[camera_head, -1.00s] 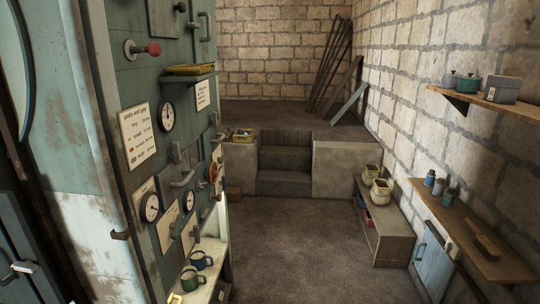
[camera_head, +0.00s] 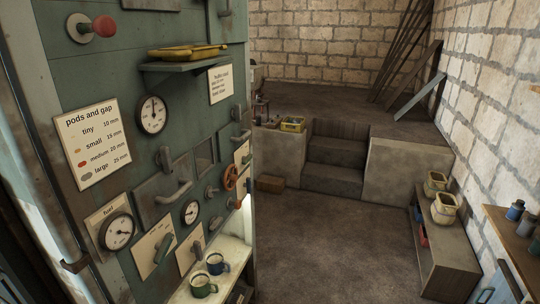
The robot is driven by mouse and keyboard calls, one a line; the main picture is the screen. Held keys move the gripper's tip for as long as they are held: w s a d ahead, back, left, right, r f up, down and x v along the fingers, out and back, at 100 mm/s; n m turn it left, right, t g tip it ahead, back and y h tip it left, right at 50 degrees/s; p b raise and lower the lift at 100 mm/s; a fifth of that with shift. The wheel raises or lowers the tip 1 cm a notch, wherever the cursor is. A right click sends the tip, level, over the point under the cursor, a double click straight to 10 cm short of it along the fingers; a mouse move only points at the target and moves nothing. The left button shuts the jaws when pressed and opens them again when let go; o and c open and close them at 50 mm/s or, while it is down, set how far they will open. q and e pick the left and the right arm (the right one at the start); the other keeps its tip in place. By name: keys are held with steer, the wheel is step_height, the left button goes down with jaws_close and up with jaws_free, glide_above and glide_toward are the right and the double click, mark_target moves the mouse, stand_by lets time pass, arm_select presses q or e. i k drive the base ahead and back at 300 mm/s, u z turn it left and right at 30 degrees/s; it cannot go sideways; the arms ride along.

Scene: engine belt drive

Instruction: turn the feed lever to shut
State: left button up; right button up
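A green machine panel (camera_head: 75,85) fills the left of the view. Two small grey levers sit low on it on cream plates: the left lever (camera_head: 163,247) and the right lever (camera_head: 197,247). Another lever (camera_head: 165,160) sits higher, above a hatch with a bar handle (camera_head: 176,192). I cannot read which one is the feed lever, nor its set position. A gauge (camera_head: 118,232) under a small label that seems to read "fuel" is left of the low levers. Neither of my grippers shows.
Floor (camera_head: 310,245) to the right is clear, up to a low bench (camera_head: 450,262).

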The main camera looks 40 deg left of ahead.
mark_target(245, 160)
steer(key=u, duration=0.35)
steer(key=i, duration=1)
steer(key=u, duration=0.7)
